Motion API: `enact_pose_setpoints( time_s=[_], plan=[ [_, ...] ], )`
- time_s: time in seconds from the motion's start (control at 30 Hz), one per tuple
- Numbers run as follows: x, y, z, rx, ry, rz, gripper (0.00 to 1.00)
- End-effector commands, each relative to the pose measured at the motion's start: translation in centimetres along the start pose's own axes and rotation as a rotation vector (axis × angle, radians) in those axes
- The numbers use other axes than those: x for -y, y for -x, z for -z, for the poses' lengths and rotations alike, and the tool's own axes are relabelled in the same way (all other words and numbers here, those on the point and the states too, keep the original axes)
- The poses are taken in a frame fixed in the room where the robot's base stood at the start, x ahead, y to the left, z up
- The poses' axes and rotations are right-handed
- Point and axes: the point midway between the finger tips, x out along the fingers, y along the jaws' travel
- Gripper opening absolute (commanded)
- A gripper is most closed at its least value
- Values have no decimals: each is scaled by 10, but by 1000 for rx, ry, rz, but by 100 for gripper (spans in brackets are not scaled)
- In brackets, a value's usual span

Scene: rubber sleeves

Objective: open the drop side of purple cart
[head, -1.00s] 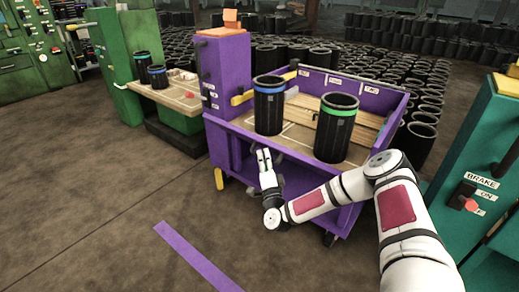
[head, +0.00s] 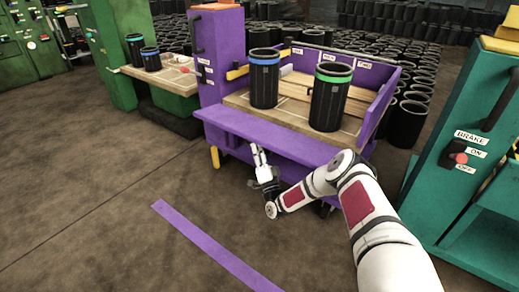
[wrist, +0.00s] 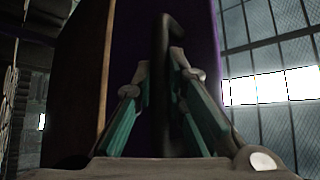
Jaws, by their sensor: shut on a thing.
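The purple cart (head: 222,60) stands in the middle of the head view. Its purple drop side (head: 262,132) runs along the front edge of the deck and sticks out from it as a broad strip. My gripper (head: 258,152) is at the front of this panel, pointing up towards it. In the wrist view, my gripper (wrist: 161,75) is shut on a dark handle bar (wrist: 166,35), with a dim purple surface behind it. The grip on the handle is too small to see in the head view.
On the deck stand a black sleeve with a blue band (head: 264,82) and one with a green band (head: 329,100). A teal cart (head: 470,130) with a brake switch is close on the right. A purple floor stripe (head: 215,245) lies in front on clear floor.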

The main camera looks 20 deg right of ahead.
Motion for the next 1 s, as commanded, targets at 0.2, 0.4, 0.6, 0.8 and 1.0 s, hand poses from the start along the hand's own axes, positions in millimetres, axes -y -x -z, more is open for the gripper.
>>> enact_pose_setpoints(
  time_s=[0.2,0.4,0.6,0.8,1.0],
  plan=[
    [-1,-1,-3,2,15,19,0],
    [-1,-1,-3,2,16,20,0],
    [-1,-1,-3,2,15,19,28],
    [-1,-1,-2,0,15,19,33],
    [-2,0,-1,-1,15,18,33]
  ],
)
